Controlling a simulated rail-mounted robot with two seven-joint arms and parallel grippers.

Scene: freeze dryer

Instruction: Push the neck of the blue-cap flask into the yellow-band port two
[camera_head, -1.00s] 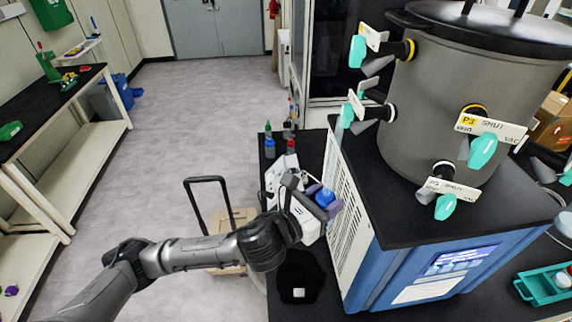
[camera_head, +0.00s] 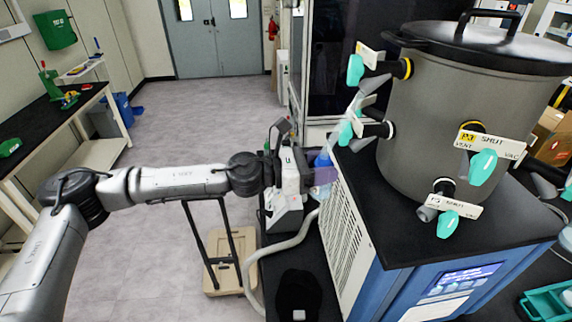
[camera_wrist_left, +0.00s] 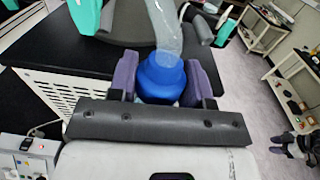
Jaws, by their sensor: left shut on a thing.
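My left gripper (camera_head: 322,177) is shut on the blue-cap flask (camera_head: 323,159) beside the upper left edge of the freeze dryer. In the left wrist view the purple fingers (camera_wrist_left: 163,88) clasp the blue part (camera_wrist_left: 161,74), and a clear neck (camera_wrist_left: 166,28) points away from the gripper. In the head view the neck slants up towards the drum's left-hand valves; whether it touches anything I cannot tell. A yellow-band port (camera_head: 404,68) is at the drum's upper left, its label unreadable. Another yellow-band port (camera_head: 474,126) faces front, with a plate that seems to read P3 SHUT. My right gripper is not in view.
The grey drum (camera_head: 430,110) stands on the blue freeze dryer (camera_head: 385,275). A black-band port (camera_head: 388,130) with a teal-handled valve lies just below the upper left port, close to the flask. A wheeled cart (camera_head: 230,255) stands on the floor below my left arm.

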